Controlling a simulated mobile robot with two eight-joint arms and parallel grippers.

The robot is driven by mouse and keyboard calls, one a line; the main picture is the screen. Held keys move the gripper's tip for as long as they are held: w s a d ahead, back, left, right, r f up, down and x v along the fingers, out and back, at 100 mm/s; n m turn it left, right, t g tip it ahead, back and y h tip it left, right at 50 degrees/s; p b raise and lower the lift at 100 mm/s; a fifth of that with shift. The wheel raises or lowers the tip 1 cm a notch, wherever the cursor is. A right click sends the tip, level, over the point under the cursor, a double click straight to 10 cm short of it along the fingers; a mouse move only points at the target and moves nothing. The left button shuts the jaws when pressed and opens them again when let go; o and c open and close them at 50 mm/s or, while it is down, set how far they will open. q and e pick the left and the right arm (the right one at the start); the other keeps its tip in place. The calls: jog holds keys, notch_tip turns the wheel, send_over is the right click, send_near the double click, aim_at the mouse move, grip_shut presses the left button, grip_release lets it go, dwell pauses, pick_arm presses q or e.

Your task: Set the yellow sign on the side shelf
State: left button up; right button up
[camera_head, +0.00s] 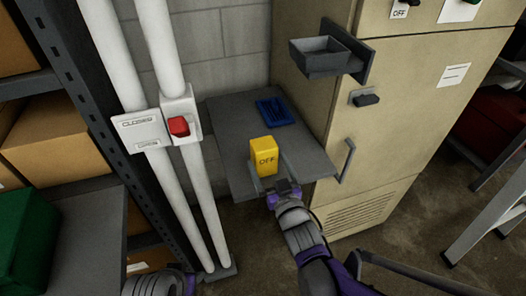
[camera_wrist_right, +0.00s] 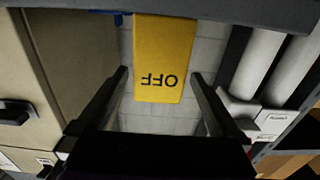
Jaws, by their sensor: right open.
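The yellow sign (camera_head: 264,150), marked OFF, stands upright on the grey side shelf (camera_head: 229,135), close to its front edge. In the right wrist view the sign (camera_wrist_right: 165,50) appears upside down, and the shelf (camera_wrist_right: 230,12) is a dark band across the top. My right gripper (camera_head: 273,181) is at the shelf's front edge, close in front of the sign. Its fingers (camera_wrist_right: 160,75) are open, with the sign between and just beyond the tips and a gap on each side. Part of my left arm shows at the bottom of the head view; its gripper is out of sight.
A blue tray (camera_head: 274,111) lies at the back of the shelf. A beige cabinet (camera_head: 378,120) with a grey bin (camera_head: 319,58) and a handle (camera_head: 347,160) stands at the right. White pipes (camera_head: 165,70) with a red switch (camera_head: 179,126) rise at the left.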

jog(key=s+d+f+m+g+h, duration=0.1)
jog(key=s+d+f+g, duration=0.3)
jog(key=s, duration=0.4)
jog(key=s+d+f+m+g+h, duration=0.1)
jog(key=s+d+f+g+h, duration=0.1)
jog(key=s+d+f+g, duration=0.2)
jog(key=s+d+f+m+g+h, duration=0.1)
jog(key=s+d+f+g+h, duration=0.1)
jog(key=s+d+f+g, duration=0.2)
jog(key=s+d, duration=0.3)
jog(key=s, duration=0.5)
jog(key=shift+s+d+f+m+h, duration=0.2)
jog(key=shift+s+d+m+h, duration=0.05)
jog(key=shift+d+m+h, duration=0.05)
pick_arm(q)
jog(key=shift+c, duration=0.3)
